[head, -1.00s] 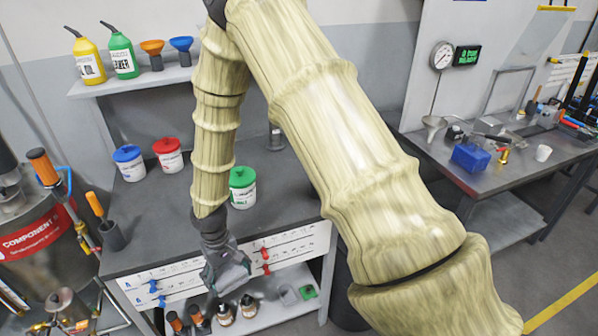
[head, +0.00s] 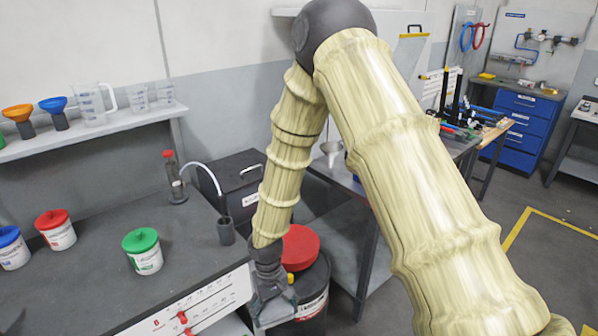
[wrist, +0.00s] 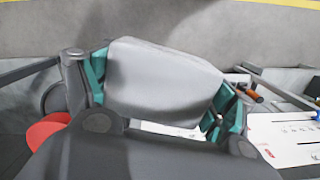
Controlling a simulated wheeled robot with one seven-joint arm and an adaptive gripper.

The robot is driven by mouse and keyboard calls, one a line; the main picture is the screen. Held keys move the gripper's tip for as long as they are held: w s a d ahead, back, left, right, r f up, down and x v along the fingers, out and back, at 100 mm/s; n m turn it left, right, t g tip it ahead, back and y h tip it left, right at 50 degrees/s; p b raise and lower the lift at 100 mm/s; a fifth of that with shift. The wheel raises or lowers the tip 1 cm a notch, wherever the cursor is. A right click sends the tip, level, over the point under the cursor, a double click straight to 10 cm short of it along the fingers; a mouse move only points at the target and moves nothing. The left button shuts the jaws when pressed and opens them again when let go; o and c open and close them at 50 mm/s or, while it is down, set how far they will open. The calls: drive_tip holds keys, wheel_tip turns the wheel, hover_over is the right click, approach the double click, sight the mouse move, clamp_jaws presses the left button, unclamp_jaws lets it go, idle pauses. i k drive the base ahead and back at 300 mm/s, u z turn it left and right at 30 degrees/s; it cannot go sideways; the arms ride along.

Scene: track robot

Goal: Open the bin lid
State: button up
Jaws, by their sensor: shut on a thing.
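A dark drum-shaped bin (head: 312,308) with a pale label stands on the floor just right of the workbench. A round red lid (head: 302,246) is at its top. My arm hides part of the lid, so I cannot tell how it sits on the rim. A small yellow part (head: 291,278) shows below the lid. My gripper (head: 272,308) is in front of the bin, low beside the bench corner. In the wrist view its teal fingers are shut on a smooth grey block (wrist: 160,82). A red shape, likely the lid, shows at the left edge there (wrist: 48,130).
The workbench (head: 85,285) holds red, green (head: 143,251) and blue-lidded tubs and a dark cup (head: 226,231) near the bin. A second table (head: 345,180) is to the right. Open floor lies farther right.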

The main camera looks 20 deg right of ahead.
sight(230, 174)
drive_tip(key=z, duration=1.6)
drive_tip(key=k, duration=0.8)
drive_tip(key=u, duration=1)
drive_tip(key=i, duration=1)
